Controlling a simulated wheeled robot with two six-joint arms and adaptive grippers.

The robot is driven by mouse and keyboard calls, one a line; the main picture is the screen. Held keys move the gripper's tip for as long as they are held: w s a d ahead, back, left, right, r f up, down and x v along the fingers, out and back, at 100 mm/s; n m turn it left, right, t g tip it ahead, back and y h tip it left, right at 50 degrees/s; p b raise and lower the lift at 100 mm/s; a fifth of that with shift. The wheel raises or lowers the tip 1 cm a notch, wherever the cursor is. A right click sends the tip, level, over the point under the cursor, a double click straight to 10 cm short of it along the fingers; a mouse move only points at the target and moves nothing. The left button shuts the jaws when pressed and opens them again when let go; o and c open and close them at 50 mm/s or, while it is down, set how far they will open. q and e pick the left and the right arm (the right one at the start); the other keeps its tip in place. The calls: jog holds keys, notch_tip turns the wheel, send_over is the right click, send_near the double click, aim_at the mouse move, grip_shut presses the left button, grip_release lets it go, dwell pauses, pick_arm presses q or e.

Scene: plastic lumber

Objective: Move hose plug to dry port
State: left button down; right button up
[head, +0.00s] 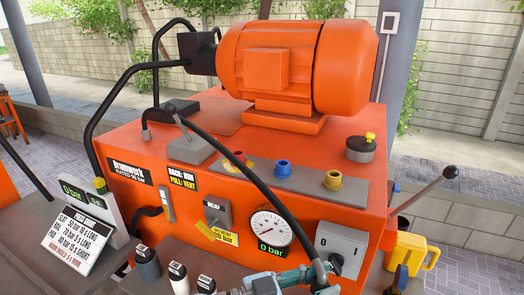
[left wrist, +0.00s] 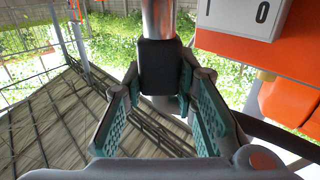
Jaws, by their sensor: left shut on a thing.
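The hose plug (left wrist: 158,65), a dark collar with a silver metal cylinder beyond it, sits between the teal pads of my left gripper (left wrist: 162,88) in the left wrist view. My left gripper is shut on it. In the head view my left gripper (head: 300,278) is at the bottom edge, below the gauge. The black hose (head: 255,180) arches over the orange unit and comes down to it. A red port (head: 238,159), a blue port (head: 282,170) and a yellow port (head: 333,181) stand on the grey strip on top. Which one is dry is not shown. My right gripper is not visible.
The orange unit (head: 130,200) carries a big motor (head: 295,65), a gauge (head: 270,228) reading 0 bar, a grey switch box (head: 340,248) and a lever (head: 425,193). A sign (head: 88,240) stands at left. A yellow can (head: 412,253) is at right.

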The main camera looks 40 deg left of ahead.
pick_arm(q)
jog(key=w+a+r+n+t+y+p, duration=0.15)
jog(key=w+a+r+n+y, duration=0.35)
jog(key=w+a+r+y, duration=0.5)
jog(key=w+a+r+n+y+p, duration=0.2)
jog(key=w+a+r+n+y, duration=0.3)
jog(key=w+a+r, duration=0.65)
jog(key=s+a+f+b, duration=0.3)
jog(key=f+b, duration=0.2)
jog(key=shift+a+f, duration=0.25)
jog(key=shift+f, duration=0.15)
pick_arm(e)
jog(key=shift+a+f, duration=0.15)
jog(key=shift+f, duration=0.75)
pick_arm(q)
jog(key=shift+f, duration=0.1)
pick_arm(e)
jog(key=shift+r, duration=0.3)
